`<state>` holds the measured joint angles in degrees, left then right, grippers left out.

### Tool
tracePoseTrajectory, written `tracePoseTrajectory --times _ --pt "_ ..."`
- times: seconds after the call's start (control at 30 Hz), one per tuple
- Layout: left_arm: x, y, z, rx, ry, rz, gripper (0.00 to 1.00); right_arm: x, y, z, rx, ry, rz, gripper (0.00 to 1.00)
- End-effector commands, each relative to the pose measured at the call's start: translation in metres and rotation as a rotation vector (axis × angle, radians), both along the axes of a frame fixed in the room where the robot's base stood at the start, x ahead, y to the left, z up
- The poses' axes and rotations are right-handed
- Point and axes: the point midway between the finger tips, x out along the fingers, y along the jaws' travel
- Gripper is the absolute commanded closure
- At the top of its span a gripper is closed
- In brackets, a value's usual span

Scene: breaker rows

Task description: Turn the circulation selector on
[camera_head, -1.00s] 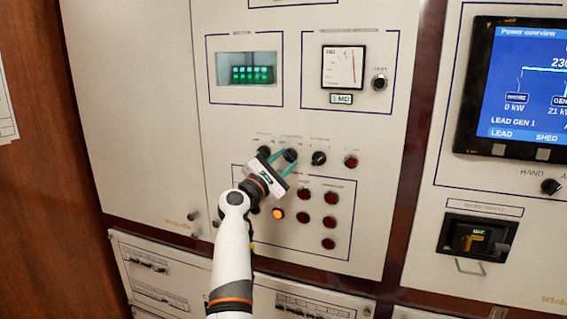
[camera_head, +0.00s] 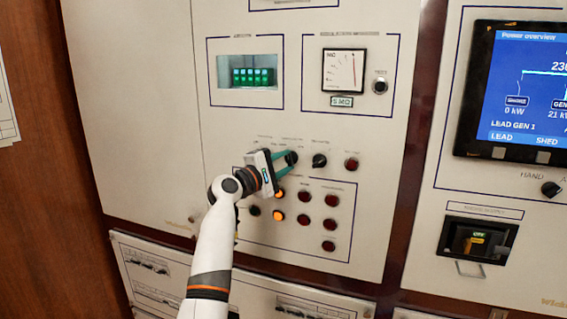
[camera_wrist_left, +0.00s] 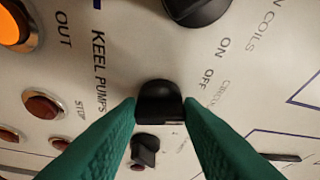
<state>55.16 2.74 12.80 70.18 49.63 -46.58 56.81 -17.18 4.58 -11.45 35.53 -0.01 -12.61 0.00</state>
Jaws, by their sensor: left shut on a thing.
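The circulation selector (camera_head: 291,157) is a small black knob, the middle one in the row under the meters. My left gripper (camera_head: 286,163) has its green fingers at this knob. In the left wrist view the fingertips (camera_wrist_left: 160,110) are shut on the black knob (camera_wrist_left: 160,98), one on each side. Beside it the panel print reads "CIRCU...", partly cut off, with "ON" and "OFF" nearby. I cannot tell which mark the knob points to. My right gripper is not in view.
Another black selector (camera_head: 319,160) and a red lamp (camera_head: 351,163) sit to the right. Below are several red lamps (camera_head: 331,199) and two orange-lit ones (camera_head: 278,215). In the wrist view neighbouring knobs (camera_wrist_left: 198,8) (camera_wrist_left: 145,150) are close. A screen (camera_head: 525,90) is far right.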

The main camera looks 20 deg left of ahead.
Motion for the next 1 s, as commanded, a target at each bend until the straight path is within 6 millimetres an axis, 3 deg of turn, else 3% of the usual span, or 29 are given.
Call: tracePoseTrajectory --times 1.0 --pt "0.000 -0.002 0.010 0.900 -0.023 -0.003 0.90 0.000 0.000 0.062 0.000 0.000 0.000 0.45"
